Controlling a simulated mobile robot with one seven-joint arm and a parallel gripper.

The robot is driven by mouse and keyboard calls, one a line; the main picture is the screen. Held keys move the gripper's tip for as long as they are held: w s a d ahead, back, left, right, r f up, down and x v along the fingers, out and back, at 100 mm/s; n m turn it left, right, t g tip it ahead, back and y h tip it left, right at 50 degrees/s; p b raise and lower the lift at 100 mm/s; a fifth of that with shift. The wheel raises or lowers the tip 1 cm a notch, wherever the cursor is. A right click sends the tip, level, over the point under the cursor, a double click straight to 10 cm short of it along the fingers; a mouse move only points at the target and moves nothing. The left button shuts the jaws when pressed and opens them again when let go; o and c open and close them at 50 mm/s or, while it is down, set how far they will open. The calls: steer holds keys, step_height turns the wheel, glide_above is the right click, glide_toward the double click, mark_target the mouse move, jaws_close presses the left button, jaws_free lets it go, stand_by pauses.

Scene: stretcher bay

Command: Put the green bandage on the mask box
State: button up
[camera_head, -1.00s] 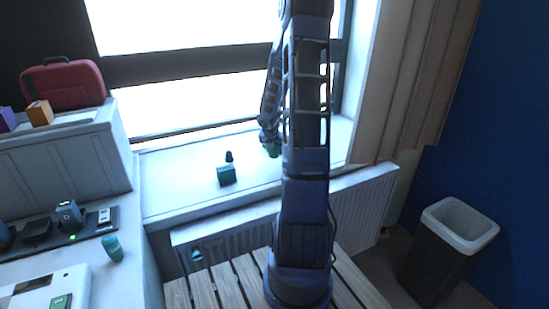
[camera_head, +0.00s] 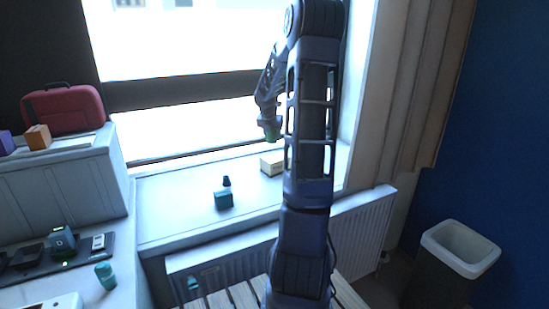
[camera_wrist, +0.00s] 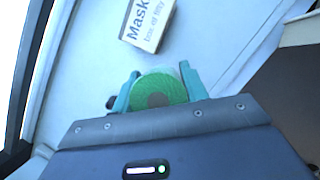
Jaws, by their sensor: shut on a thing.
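The green bandage (camera_wrist: 158,92) is a round roll with a dark core, held between the two teal fingers of my gripper (camera_wrist: 157,88) in the wrist view. In the head view my gripper (camera_head: 268,128) hangs above the windowsill, with a little of the bandage's green showing at its tip. The mask box (camera_head: 271,164) is a small pale box on the sill below my gripper, partly hidden by my arm. In the wrist view the mask box (camera_wrist: 148,22) lies ahead of the bandage, apart from it, with "Mask" lettering.
On the windowsill (camera_head: 165,215), a teal box (camera_head: 223,200) and a small dark bottle (camera_head: 227,183) stand left of the mask box. A teal cylinder (camera_head: 105,275) stands on the left counter. A bin (camera_head: 455,255) is at the right.

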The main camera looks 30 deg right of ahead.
step_height(320, 180, up, 6)
glide_above(277, 155)
steer(key=s+a, duration=0.1)
steer(key=a, duration=0.1)
steer(key=f, duration=2)
steer(key=shift+d, duration=0.3)
steer(key=o, duration=1)
steer(key=shift+f, duration=0.1)
